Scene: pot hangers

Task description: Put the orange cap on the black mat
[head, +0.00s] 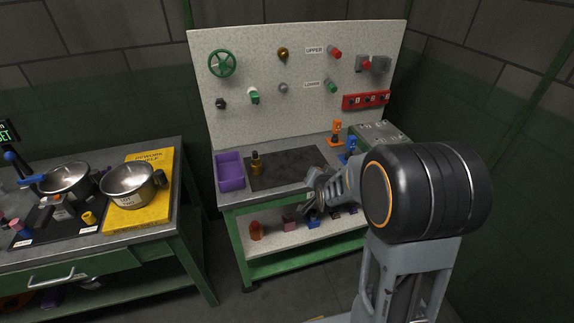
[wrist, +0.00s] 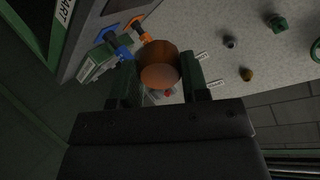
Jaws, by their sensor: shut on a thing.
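The orange cap (wrist: 160,66) is between the two fingers of my gripper (wrist: 160,80) in the wrist view, and the fingers are shut on it. In the head view my gripper (head: 316,193) is by the front right part of the black mat (head: 291,166), seemingly near the front edge of the bench. The cap cannot be made out there. The mat lies flat on the bench top. A brass-coloured and dark piece (head: 256,164) stands upright on the mat's left part.
A purple bin (head: 230,172) stands left of the mat. An orange (head: 336,132) and a blue fixture (head: 350,147) stand at the right, by a grey box (head: 382,134). A pegboard panel (head: 290,60) rises behind. Several pieces, one a red-orange cylinder (head: 256,231), are on the lower shelf.

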